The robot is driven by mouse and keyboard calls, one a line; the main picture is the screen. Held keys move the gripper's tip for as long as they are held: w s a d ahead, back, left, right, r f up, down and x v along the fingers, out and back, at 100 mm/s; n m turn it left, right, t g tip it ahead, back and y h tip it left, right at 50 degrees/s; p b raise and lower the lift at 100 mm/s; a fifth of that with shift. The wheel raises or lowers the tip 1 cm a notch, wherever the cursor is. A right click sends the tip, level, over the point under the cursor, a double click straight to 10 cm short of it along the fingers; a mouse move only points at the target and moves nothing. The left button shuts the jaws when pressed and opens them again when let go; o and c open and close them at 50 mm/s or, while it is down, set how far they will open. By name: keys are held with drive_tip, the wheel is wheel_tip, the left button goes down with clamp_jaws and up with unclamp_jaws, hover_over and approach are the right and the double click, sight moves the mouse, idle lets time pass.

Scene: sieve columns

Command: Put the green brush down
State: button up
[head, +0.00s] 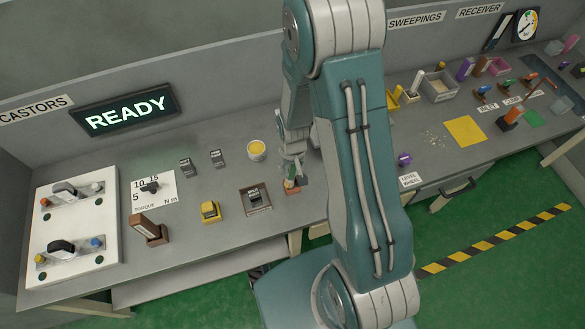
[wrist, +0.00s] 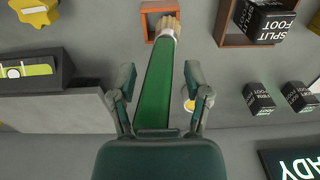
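The green brush (wrist: 160,85) stands between the two fingers of my gripper (wrist: 161,80) in the wrist view. Its long green handle points toward the palm. Its pale band and tan bristles are at the far end, over a small orange-brown holder (wrist: 150,35). Narrow gaps show between the handle and the fingers, so the gripper looks open around it. In the head view my gripper (head: 291,165) is above the brush (head: 290,184), at the holder (head: 294,192) near the bench's front edge. Whether the bristles touch the holder's floor cannot be told.
A brown tray with a dark Split Foot block (head: 256,197) stands just left of the holder. A yellow object (head: 210,211) and a yellow-filled cup (head: 256,150) are nearby. A yellow mat (head: 465,130) and several bins lie right of my arm.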

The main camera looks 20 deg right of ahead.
wheel_tip(320, 180, up, 12)
drive_tip(key=shift+s+f, duration=0.1)
drive_tip(key=shift+s, duration=0.05)
drive_tip(key=s+r+t, duration=0.2)
drive_tip(key=s+r, duration=0.5)
drive_tip(key=r, duration=0.4)
drive_tip(key=s+r+t, duration=0.3)
drive_tip(key=s+r, duration=0.4)
drive_tip(key=r, duration=0.5)
drive_tip(key=shift+s+a, duration=0.15)
